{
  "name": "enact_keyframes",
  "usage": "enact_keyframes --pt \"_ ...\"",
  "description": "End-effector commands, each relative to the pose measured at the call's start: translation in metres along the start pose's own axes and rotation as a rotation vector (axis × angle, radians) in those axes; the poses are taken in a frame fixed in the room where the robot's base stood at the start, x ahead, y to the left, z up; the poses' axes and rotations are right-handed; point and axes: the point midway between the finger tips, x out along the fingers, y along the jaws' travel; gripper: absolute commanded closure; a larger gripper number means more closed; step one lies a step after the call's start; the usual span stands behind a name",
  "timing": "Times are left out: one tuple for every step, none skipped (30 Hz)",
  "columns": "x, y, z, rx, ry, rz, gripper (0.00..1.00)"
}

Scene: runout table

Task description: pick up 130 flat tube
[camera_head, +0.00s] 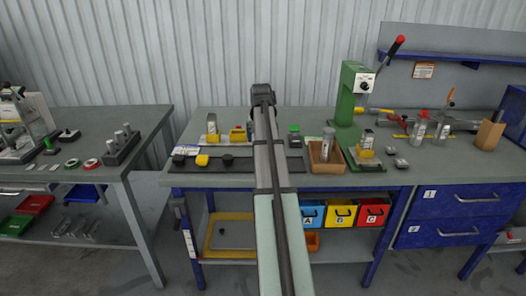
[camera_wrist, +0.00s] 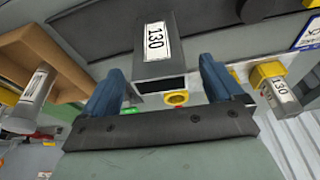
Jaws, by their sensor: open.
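The 130 flat tube (camera_wrist: 152,48) is a dark grey rectangular tube with a white "130" label and an open, hollow end facing the wrist camera. My gripper (camera_wrist: 161,70) is open, with one blue finger on each side of the tube's near end. The tube's end lies in the gap between the fingers; I cannot tell whether either finger touches it. In the head view my own arm covers the middle of the bench, and I make out neither the tube nor the fingers there.
Another piece labelled 130 (camera_wrist: 281,92) stands in a yellow holder at the wrist view's right. A dark mat (camera_head: 222,165) lies along the bench front.

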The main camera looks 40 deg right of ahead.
Motion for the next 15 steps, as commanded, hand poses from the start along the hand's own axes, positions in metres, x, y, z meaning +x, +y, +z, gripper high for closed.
enact_keyframes --pt "0.003 0.000 0.000 0.000 0.000 0.000 0.06" --pt "0.005 0.000 0.000 0.000 -0.001 0.000 0.06" --pt "0.006 0.000 0.000 0.000 -0.001 0.000 0.06" --pt "0.007 0.000 0.000 0.000 -0.001 0.000 0.06" --pt "0.007 0.000 0.000 0.000 -0.001 0.000 0.06" --pt "0.009 0.000 0.000 0.000 -0.001 0.000 0.06" --pt "0.010 0.000 0.000 0.000 -0.001 0.000 0.06" --pt "0.011 0.000 0.000 0.000 -0.001 0.000 0.06" --pt "0.014 0.000 0.000 0.000 -0.002 0.000 0.06" --pt "0.016 0.000 0.000 0.000 -0.002 0.001 0.06" --pt "0.019 0.001 0.000 0.000 -0.002 0.001 0.06" --pt "0.023 0.001 -0.001 0.000 -0.001 0.000 0.06" --pt "0.027 0.001 -0.001 0.000 -0.001 0.000 0.06" --pt "0.031 0.001 -0.001 0.000 -0.001 0.000 0.06" --pt "0.036 0.001 -0.001 0.000 -0.002 0.001 0.06"
